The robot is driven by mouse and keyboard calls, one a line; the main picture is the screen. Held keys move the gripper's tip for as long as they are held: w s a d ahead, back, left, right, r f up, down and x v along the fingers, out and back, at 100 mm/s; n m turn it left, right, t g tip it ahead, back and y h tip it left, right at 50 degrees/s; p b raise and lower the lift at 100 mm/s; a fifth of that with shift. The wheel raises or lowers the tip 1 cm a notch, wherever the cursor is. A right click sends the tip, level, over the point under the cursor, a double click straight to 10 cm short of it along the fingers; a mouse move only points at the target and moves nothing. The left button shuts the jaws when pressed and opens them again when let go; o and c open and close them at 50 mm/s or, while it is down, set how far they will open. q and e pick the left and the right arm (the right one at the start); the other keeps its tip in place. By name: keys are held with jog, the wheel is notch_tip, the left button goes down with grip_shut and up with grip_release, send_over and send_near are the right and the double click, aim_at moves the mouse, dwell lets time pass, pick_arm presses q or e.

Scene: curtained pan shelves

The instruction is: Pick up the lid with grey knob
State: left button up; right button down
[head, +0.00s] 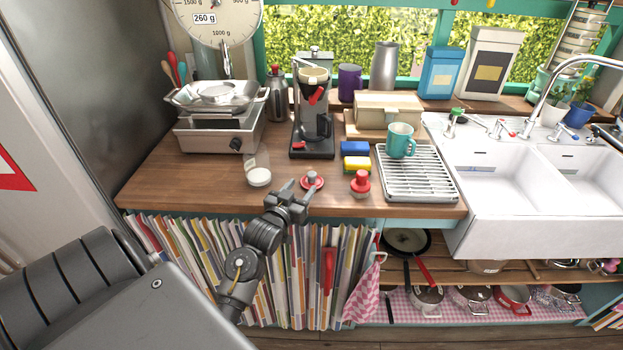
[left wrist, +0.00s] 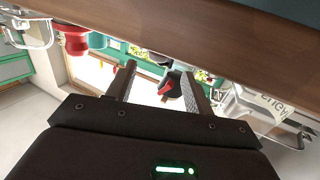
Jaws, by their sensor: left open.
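The lid with grey knob (head: 312,181), a small red disc with a grey knob on top, sits on the wooden counter near its front edge. My left gripper (head: 298,188) is open and empty at the counter's front edge, close to the lid on its near left side. In the left wrist view, which is turned over, the open fingers (left wrist: 157,84) point over the counter. A red and dark patch shows between them there; I cannot tell whether it is the lid. My right gripper is in neither view.
A lid with a red knob (head: 360,184) stands just right. A glass jar (head: 259,176) stands left. A drying rack (head: 416,173) with a teal mug (head: 401,140) is right.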

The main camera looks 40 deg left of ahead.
aim_at(310, 179)
pick_arm(q)
jog(key=x, duration=0.2)
jog(key=shift+w+f, duration=0.15)
jog(key=shift+w, duration=0.15)
jog(key=shift+w+a+p, duration=0.1)
jog(key=shift+w+p, duration=0.1)
jog(key=shift+p, duration=0.15)
jog(key=p+x, duration=0.1)
jog(key=x, duration=0.3)
jog(key=shift+w+p, duration=0.35)
jog(key=shift+w, duration=0.05)
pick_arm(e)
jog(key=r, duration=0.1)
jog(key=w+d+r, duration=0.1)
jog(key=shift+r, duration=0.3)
pick_arm(q)
jog(key=shift+s, duration=0.1)
jog(key=c, duration=1.1)
jog(key=shift+o, duration=0.2)
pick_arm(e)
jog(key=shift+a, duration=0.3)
